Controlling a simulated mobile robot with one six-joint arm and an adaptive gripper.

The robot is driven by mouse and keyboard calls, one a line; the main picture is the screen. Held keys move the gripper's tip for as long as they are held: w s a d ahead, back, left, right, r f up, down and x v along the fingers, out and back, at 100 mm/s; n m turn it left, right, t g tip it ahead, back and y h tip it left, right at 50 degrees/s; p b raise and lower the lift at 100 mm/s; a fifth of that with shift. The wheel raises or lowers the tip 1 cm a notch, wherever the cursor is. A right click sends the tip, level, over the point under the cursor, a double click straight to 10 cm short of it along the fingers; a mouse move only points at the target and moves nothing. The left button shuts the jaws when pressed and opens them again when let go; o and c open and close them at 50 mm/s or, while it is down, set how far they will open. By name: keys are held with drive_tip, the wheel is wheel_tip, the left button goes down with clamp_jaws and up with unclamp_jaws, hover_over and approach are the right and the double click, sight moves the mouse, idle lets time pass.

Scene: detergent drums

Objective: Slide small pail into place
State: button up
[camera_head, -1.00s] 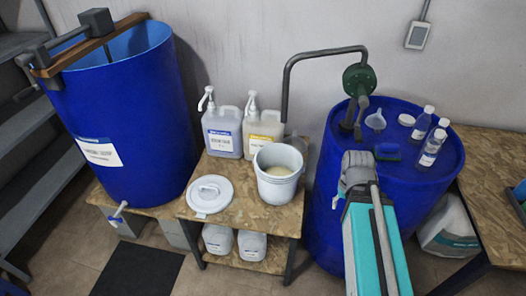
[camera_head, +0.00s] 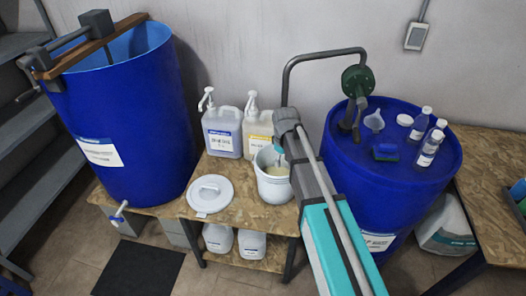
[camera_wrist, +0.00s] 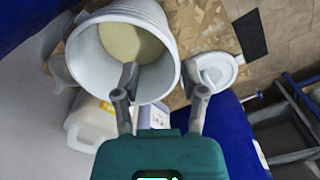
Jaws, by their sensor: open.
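The small white pail (camera_head: 271,188) stands upright and open near the right edge of the low wooden table, with pale cream contents. Its right part is hidden behind my arm in the head view. In the wrist view the pail (camera_wrist: 100,57) fills the upper left. In the head view the fingers are mostly hidden by my arm.
A white lid (camera_head: 210,194) lies on the table (camera_head: 235,215) left of the pail. Two pump jugs, one blue-labelled (camera_head: 222,134) and one yellow-labelled (camera_head: 257,130), stand behind it. Blue drums (camera_head: 130,120) flank the table; the right drum (camera_head: 400,190) carries a hand pump and bottles.

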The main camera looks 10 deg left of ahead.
sight(264, 180)
drive_tip(key=w+a+n, duration=0.2)
drive_tip(key=a, duration=0.5)
drive_tip(key=shift+w+r+n, duration=0.2)
drive_tip(key=shift+w+n, duration=0.1)
drive_tip(key=shift+n, duration=0.1)
drive_tip(key=shift+f, duration=0.2)
wheel_tip(264, 180, down, 13)
drive_tip(key=b, duration=1.3)
drive_tip(key=shift+f, duration=0.15)
drive_tip(key=shift+b, duration=0.3)
drive_tip(key=shift+c, duration=0.2)
clamp_jaws()
